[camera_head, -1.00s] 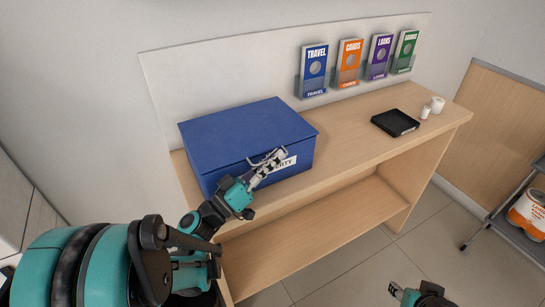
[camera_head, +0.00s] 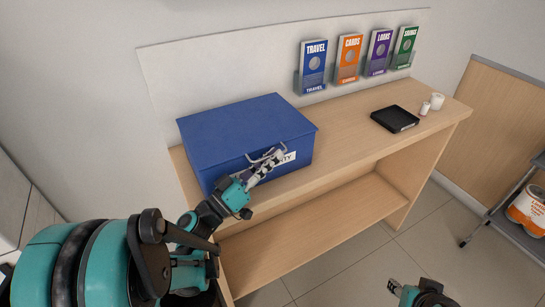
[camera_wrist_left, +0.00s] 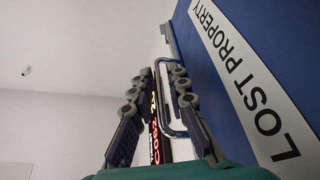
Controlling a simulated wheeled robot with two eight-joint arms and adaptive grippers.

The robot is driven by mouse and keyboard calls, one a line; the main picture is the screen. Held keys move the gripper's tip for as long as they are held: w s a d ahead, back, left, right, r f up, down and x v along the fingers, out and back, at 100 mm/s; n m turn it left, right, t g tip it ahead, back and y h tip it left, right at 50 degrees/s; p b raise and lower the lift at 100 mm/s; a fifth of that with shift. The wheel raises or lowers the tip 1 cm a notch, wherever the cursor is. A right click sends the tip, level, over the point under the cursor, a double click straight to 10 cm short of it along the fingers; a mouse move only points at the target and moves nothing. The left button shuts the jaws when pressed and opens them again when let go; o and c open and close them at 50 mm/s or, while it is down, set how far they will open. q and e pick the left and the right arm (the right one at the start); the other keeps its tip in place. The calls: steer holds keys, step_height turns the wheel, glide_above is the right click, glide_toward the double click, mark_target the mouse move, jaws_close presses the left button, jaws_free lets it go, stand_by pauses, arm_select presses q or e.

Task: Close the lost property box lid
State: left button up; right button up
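The blue lost property box (camera_head: 235,160) stands at the left end of the counter, and its lid (camera_head: 240,128) lies down flat on top. A pale wire handle (camera_head: 262,160) is on its front, beside the white label. My left gripper (camera_head: 277,153) is at the front of the box by the handle. In the left wrist view the fingers (camera_wrist_left: 156,88) are apart, with the handle (camera_wrist_left: 168,110) near the right finger; I cannot tell if they touch. The lost property label (camera_wrist_left: 250,85) shows at right there. My right gripper (camera_head: 420,293) is at the bottom edge, mostly cut off.
The counter (camera_head: 340,130) has free room between the box and a black tray (camera_head: 395,119). Two small white items (camera_head: 431,104) stand at its right end. Leaflet holders (camera_head: 313,67) line the back panel. A trolley (camera_head: 515,215) stands at right.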

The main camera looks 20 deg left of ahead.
arm_select(q)
steer(key=v, duration=0.7)
stand_by(0.3)
steer(key=d+f+g+y, duration=0.3)
steer(key=d+f+g, duration=0.6)
steer(key=d+f, duration=0.25)
steer(key=s+a+f+g+y, duration=0.2)
steer(key=s+a+g+y, duration=0.1)
steer(key=s+a+y, duration=0.2)
steer(key=s+y, duration=0.2)
steer(key=shift+s+a, duration=0.35)
steer(key=shift+f, duration=0.1)
